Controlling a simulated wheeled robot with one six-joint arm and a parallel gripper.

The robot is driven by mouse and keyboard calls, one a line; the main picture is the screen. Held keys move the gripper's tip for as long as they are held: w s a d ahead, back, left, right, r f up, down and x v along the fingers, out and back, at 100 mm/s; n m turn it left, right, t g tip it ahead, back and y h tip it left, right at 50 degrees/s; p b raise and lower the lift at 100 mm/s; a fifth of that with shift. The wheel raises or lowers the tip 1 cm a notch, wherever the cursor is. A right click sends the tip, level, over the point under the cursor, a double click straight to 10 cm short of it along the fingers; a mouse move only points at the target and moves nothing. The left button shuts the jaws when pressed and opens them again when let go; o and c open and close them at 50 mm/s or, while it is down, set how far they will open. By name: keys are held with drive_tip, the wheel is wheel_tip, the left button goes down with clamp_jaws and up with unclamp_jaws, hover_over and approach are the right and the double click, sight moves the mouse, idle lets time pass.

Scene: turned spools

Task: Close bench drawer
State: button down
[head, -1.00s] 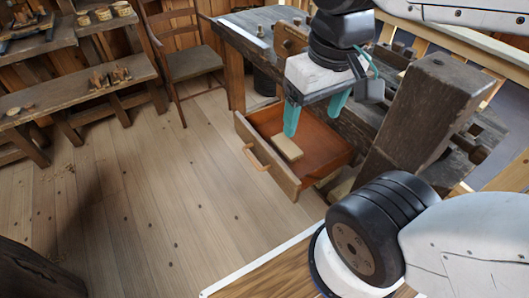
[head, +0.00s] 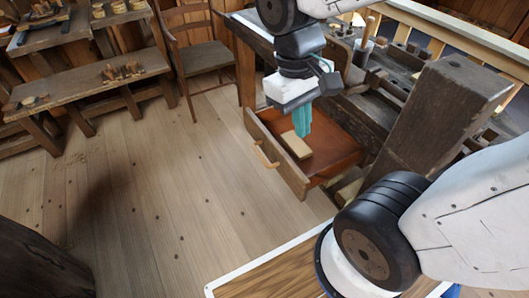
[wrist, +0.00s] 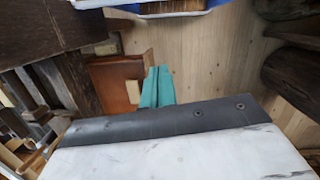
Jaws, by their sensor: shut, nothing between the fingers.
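The bench drawer (head: 276,150) stands pulled out of the dark wooden bench (head: 362,118), with its front panel toward the open floor. A small wooden handle (head: 264,155) is on that front. A pale wooden block (head: 296,145) lies inside the drawer. My gripper (head: 303,132) has its teal fingers shut together and empty, pointing down above the drawer's inside in the head view. In the wrist view the shut fingers (wrist: 157,87) show beside the orange-brown drawer bottom (wrist: 115,90). I cannot tell how high the fingertips are above it.
A wooden chair (head: 205,60) stands left of the bench. Low side benches (head: 85,92) with small tools are at the far left. A thick slanted dark post (head: 440,110) rises right of the drawer. The plank floor (head: 170,180) in front of the drawer is clear.

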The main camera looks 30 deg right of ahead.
drive_tip(key=w+f+n+g+h, duration=0.2)
drive_tip(key=w+f+n+h, duration=0.25)
drive_tip(key=w+f, duration=0.45)
drive_tip(key=n+t+h, duration=0.4)
drive_tip(key=n, duration=0.8)
approach(271, 154)
drive_tip(key=x, duration=0.5)
drive_tip(key=shift+d+f, duration=0.25)
drive_tip(key=shift+d, duration=0.1)
